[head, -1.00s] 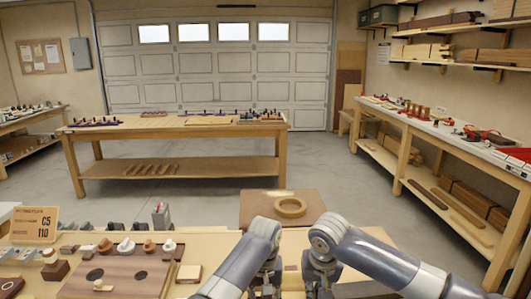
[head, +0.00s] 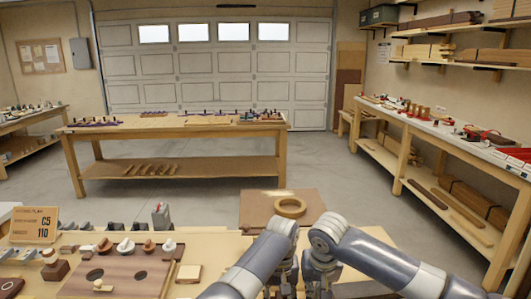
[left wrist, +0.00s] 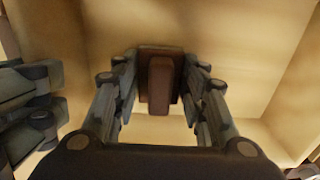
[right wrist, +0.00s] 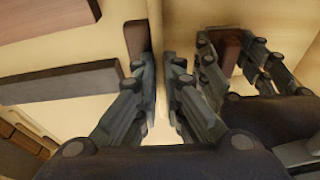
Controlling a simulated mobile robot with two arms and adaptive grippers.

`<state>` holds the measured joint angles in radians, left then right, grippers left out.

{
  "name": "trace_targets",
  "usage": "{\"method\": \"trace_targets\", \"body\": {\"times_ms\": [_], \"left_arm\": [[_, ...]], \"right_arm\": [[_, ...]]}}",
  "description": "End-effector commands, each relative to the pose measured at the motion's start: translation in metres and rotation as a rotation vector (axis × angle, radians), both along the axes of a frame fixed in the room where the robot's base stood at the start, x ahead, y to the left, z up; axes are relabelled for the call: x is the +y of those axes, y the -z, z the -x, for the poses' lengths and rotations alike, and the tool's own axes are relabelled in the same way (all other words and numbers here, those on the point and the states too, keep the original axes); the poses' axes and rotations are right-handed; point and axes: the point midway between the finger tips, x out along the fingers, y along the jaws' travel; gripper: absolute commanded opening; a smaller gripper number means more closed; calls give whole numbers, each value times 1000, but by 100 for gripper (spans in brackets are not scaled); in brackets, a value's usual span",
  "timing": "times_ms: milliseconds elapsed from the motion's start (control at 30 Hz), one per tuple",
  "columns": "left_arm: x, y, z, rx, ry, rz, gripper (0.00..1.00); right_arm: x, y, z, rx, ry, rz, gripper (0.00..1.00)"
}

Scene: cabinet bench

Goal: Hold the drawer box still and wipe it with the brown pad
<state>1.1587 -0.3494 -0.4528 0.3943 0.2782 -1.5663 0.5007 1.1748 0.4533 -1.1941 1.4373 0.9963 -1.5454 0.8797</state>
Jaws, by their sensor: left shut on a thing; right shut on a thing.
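In the left wrist view my left gripper (left wrist: 160,100) is shut on the brown pad (left wrist: 160,86), inside the pale wooden drawer box (left wrist: 235,60). The pad is low over the box floor; I cannot tell whether it touches. In the right wrist view my right gripper (right wrist: 162,75) is shut on a thin pale side wall of the drawer box (right wrist: 185,28). The left gripper with the pad (right wrist: 228,45) shows just right of it, inside the box. In the head view my left gripper (head: 282,286) and right gripper (head: 320,282) are close together, with box and pad hidden by my arms.
A brown board (head: 257,208) with a wooden ring (head: 290,207) lies beyond my grippers. In the right wrist view a dark bar (right wrist: 60,82) lies outside the box.

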Motion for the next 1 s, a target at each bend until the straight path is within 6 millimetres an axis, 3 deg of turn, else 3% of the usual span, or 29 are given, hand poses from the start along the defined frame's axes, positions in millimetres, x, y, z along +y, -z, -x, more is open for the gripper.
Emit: {"method": "trace_targets", "body": {"times_ms": [267,700,1000], "left_arm": [[0,-4,-1,-2,0,1,9],[0,-42,-1,-2,0,0,9],[0,-54,-1,-2,0,0,9]], "right_arm": [[1,4,3,9,-4,0,0],[1,4,3,9,-4,0,0],[1,4,3,9,-4,0,0]]}}
